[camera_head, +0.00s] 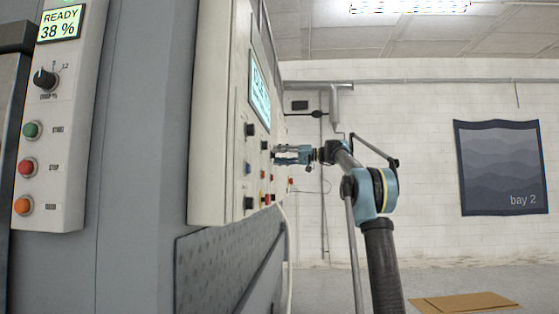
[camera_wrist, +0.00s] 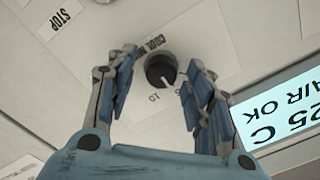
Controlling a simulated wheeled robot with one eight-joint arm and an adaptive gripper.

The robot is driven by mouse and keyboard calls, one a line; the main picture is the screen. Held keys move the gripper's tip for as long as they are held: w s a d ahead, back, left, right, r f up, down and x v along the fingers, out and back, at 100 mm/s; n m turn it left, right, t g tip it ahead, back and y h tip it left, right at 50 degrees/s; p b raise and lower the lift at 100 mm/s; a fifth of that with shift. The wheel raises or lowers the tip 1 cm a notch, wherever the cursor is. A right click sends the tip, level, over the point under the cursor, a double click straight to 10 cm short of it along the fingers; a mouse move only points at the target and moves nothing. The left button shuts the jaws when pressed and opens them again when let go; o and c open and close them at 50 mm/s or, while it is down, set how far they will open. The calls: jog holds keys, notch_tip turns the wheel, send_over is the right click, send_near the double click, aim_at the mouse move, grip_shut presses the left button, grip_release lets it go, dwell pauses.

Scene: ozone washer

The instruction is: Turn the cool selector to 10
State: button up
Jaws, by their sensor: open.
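The cool selector (camera_wrist: 161,68) is a round black knob on the pale panel in the wrist view. The label by it is partly hidden but begins with COOL. The knob's white pointer line faces down and slightly right in that view, and a printed 10 (camera_wrist: 154,97) lies below and left of it. My gripper (camera_wrist: 163,59) is open, with one blue finger on each side of the knob. I cannot tell whether either finger touches it. In the head view my gripper (camera_head: 276,155) is at the panel's front, among its controls.
The panel (camera_head: 222,120) carries a lit display (camera_head: 260,92) and several knobs and buttons. In the wrist view the display (camera_wrist: 282,108) reads 25 C and AIR OK. A nearer panel (camera_head: 65,130) at left shows READY 38 %.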

jog(key=shift+c, duration=0.4)
jog(key=c, duration=1)
jog(key=shift+c, duration=0.2)
jog(key=shift+m, duration=0.4)
jog(key=m, duration=0.2)
jog(key=shift+m, duration=0.4)
jog(key=shift+o, duration=0.2)
jog(key=shift+f+m, duration=0.1)
jog(key=shift+m, duration=2.1)
